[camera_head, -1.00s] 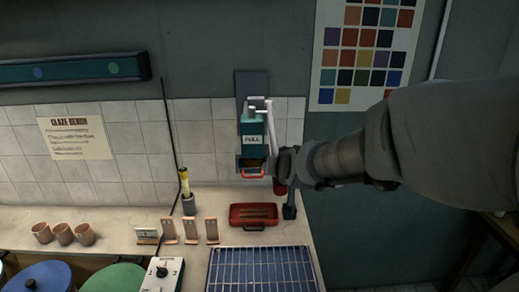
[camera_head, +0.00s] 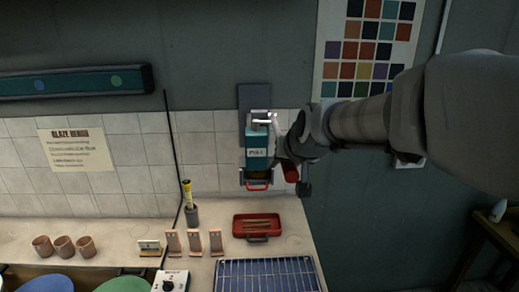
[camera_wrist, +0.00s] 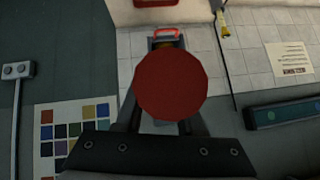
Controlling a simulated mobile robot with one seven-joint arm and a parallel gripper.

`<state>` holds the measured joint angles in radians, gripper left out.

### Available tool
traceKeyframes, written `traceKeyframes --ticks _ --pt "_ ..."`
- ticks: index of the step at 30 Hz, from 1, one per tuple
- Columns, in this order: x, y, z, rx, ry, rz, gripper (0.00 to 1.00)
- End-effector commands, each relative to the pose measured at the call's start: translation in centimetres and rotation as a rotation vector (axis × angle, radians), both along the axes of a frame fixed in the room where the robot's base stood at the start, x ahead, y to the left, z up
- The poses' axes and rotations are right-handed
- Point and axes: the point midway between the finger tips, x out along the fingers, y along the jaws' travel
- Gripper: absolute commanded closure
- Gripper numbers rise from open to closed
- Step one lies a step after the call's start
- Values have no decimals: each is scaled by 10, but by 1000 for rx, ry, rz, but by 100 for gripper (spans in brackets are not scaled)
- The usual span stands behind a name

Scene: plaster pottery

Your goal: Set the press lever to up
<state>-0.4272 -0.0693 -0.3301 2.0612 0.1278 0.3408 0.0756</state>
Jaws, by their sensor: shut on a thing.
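The press is a teal box (camera_head: 257,150) on a dark wall plate, with a white bracket at its top and a red loop handle (camera_head: 258,187) below. Its pale lever arm (camera_head: 279,127) comes out at the right side, partly hidden by my gripper. The lever's red grip (camera_head: 290,173) sticks out below my gripper (camera_head: 292,158). In the wrist view the round end of the red grip (camera_wrist: 172,85) fills the space in front of my fingers. My gripper is shut on this red grip, right of the teal box. The contact itself is hidden.
A colour chart (camera_head: 366,45) hangs on the wall behind my arm.

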Motion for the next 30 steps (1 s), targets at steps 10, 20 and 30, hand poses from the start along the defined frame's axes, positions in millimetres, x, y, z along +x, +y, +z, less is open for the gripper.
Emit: traceKeyframes --ticks 10,20,30 --pt "3 1 10 8 -21 -2 100" --pt "2 0 6 5 -12 -2 33" --pt "-10 -2 17 6 -11 -1 33"
